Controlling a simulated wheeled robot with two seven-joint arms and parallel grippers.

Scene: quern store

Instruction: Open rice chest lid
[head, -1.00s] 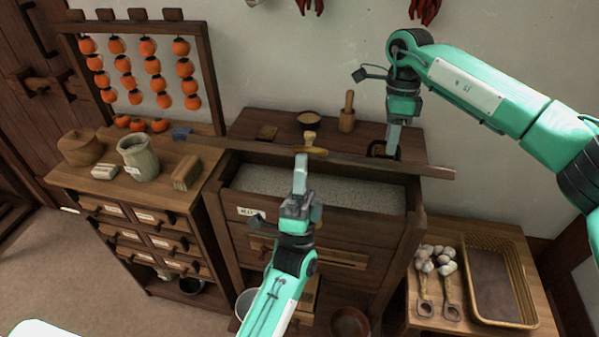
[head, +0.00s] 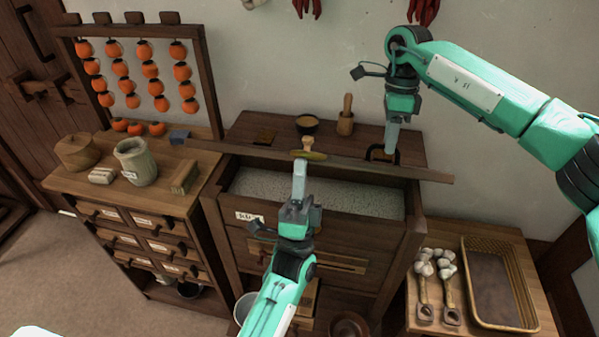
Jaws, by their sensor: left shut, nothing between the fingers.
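The rice chest (head: 385,237) stands in the middle, with pale rice (head: 310,192) showing in its open top. A dark lid-like board (head: 350,165) lies behind the rice, its long near edge running across the chest's width. I cannot tell its exact tilt. A black loop handle (head: 370,156) is at its right part. My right gripper (head: 391,146) points down at this handle and overlaps it; its finger gap is hidden. My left gripper (head: 300,163) is shut and empty, its tip in front of the rice and just below a wooden knobbed thing (head: 309,146).
A bowl (head: 307,124) and a pestle in a wooden pot (head: 346,117) stand behind the board. A drawer cabinet with a jar (head: 135,162) is at left, below hanging persimmons. A side table with garlic and a wicker tray (head: 535,318) is at right.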

